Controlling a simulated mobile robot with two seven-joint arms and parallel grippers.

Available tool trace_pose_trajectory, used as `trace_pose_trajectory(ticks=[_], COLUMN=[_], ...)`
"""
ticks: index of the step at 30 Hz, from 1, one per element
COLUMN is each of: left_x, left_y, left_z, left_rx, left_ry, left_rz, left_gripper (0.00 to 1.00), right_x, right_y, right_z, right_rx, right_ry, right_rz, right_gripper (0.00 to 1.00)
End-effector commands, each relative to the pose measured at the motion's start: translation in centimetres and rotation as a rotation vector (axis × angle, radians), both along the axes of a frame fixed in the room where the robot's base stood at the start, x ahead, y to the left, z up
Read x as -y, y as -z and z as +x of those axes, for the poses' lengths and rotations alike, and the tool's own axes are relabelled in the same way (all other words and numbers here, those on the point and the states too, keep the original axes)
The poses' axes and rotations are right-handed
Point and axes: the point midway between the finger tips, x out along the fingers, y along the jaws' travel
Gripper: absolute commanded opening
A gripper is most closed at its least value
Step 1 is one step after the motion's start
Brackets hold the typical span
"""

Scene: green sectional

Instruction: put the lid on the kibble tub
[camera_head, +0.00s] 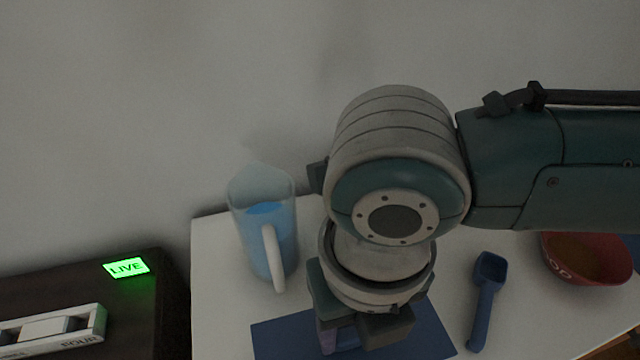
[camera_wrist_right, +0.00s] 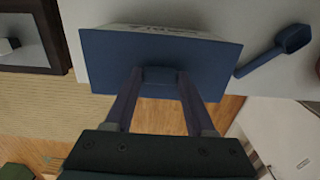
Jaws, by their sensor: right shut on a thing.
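The lid is a flat dark blue rectangle (camera_wrist_right: 105,58) with a raised grip at its middle; in the head view it shows partly behind my right arm (camera_head: 275,340). My right gripper (camera_wrist_right: 159,76) is shut on that grip. The kibble tub (camera_wrist_right: 150,27) is white with dark lettering; only a strip of it shows past the lid's far edge in the right wrist view. The lid hides the rest of the tub. I cannot tell whether lid and tub touch. My left gripper is not in view.
A translucent pitcher (camera_head: 248,225) with blue liquid stands left of my right arm on the white table (camera_head: 222,310). A blue scoop (camera_head: 485,300) lies to the right, with a red bowl (camera_head: 590,262) beyond. A dark surface (camera_head: 70,285) with a green LIVE sign (camera_head: 126,267) is at left.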

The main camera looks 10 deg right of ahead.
Motion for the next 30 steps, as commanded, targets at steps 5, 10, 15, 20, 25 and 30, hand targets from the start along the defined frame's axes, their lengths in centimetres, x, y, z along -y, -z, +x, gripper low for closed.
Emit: trace_pose_trajectory(ticks=[5,10,15,20,25,30], left_x=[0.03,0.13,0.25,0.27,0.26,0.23], left_y=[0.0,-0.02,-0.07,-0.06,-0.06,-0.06], left_z=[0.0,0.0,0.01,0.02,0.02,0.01], left_rx=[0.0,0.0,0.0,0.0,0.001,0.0], left_ry=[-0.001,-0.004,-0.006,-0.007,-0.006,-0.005], left_rz=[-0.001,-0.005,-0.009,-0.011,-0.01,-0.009], left_gripper=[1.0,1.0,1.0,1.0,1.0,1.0], right_x=[-0.02,-0.02,-0.05,-0.04,-0.03,-0.03], right_y=[-0.02,0.05,0.29,0.37,0.37,0.37], right_z=[0.0,0.01,0.01,0.01,0.02,0.02], right_rx=[0.0,0.0,0.0,0.0,0.0,0.0], right_ry=[0.0,0.0,0.0,0.0,0.0,0.0], right_rz=[0.001,0.0,0.001,0.001,0.001,0.001], right_gripper=[0.0,0.0,0.0,0.0,0.0,0.66])
